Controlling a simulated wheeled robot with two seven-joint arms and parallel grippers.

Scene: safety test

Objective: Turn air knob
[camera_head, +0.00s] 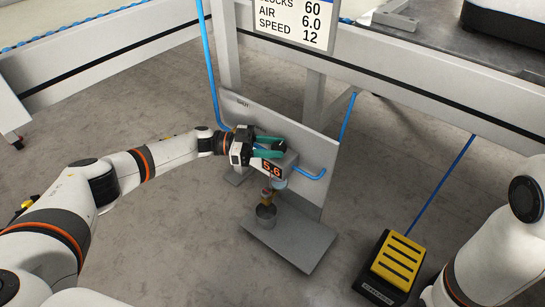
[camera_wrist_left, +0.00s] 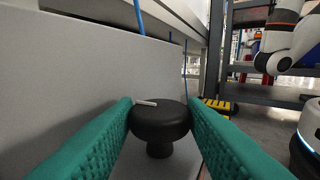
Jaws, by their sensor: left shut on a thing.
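The air knob (camera_wrist_left: 160,122) is a black round knob with a short white mark on top, seen in the left wrist view. The green fingers of my left gripper (camera_head: 270,143) lie on either side of the knob and are shut on it. In the head view the fingers mostly hide the knob. A red digital display (camera_head: 271,168) just below the gripper reads 5.6. The regulator stands in front of a grey upright panel (camera_head: 312,150). A sign (camera_head: 297,22) at the top lists AIR 6.0 and SPEED 12. My right gripper is outside both views.
A yellow and black foot pedal (camera_head: 398,262) is on the floor at the right, with a blue hose. A grey base plate (camera_head: 300,245) lies below the regulator. Conveyor frame beams (camera_head: 440,100) run behind the panel. The floor at the left centre is clear.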

